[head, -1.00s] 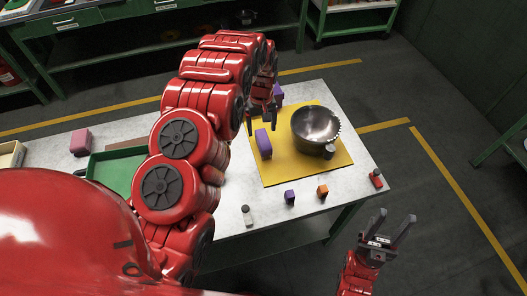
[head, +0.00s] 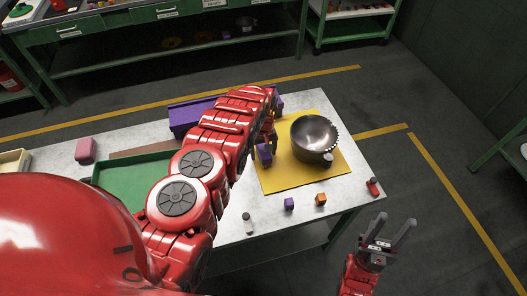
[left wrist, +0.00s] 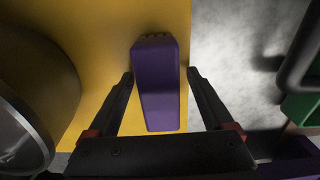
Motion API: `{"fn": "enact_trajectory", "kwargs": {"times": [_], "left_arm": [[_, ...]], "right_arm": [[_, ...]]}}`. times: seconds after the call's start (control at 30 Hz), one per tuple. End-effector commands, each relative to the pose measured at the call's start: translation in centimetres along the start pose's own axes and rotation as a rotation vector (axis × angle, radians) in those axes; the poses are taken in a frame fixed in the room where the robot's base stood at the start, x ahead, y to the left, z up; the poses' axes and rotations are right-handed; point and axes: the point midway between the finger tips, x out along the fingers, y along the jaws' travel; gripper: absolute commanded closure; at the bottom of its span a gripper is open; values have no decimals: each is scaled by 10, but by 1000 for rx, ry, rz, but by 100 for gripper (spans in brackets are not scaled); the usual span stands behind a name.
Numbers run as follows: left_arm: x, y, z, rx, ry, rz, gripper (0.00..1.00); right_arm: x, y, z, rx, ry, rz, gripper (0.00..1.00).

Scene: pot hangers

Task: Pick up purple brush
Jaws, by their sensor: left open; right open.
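The purple brush (head: 265,154) is on the yellow mat (head: 295,182), left of the metal bowl. In the left wrist view, the purple brush (left wrist: 157,85) shows as a long block between the two fingers. My left gripper (head: 266,146) is at the brush, open, with a finger on each side and a gap to it. It also shows in the left wrist view (left wrist: 160,80). My arm hides part of the brush in the head view. My right gripper (head: 389,230) is open and empty, off the table's front right edge.
A metal bowl (head: 313,135) stands on the mat close to the brush. A purple block (head: 289,203), an orange block (head: 321,199), a small bottle (head: 248,224) and a red item (head: 373,186) line the front edge. A green tray (head: 125,180) and purple bin (head: 183,116) are at left.

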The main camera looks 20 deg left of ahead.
Motion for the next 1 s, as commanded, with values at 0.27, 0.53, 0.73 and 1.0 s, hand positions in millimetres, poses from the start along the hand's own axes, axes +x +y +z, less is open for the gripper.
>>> {"fn": "enact_trajectory", "kwargs": {"times": [0.27, 0.53, 0.73, 1.0], "left_arm": [[0, 0, 0, 0, 0, 0, 29], [0, 0, 0, 0, 1, 0, 78], [0, 0, 0, 0, 1, 1, 100], [-1, 0, -1, 0, 1, 1, 100]], "right_arm": [[0, 0, 0, 0, 0, 0, 50], [0, 0, 0, 0, 0, 0, 50], [0, 0, 0, 0, 0, 0, 50], [0, 0, 0, 0, 0, 0, 50]]}}
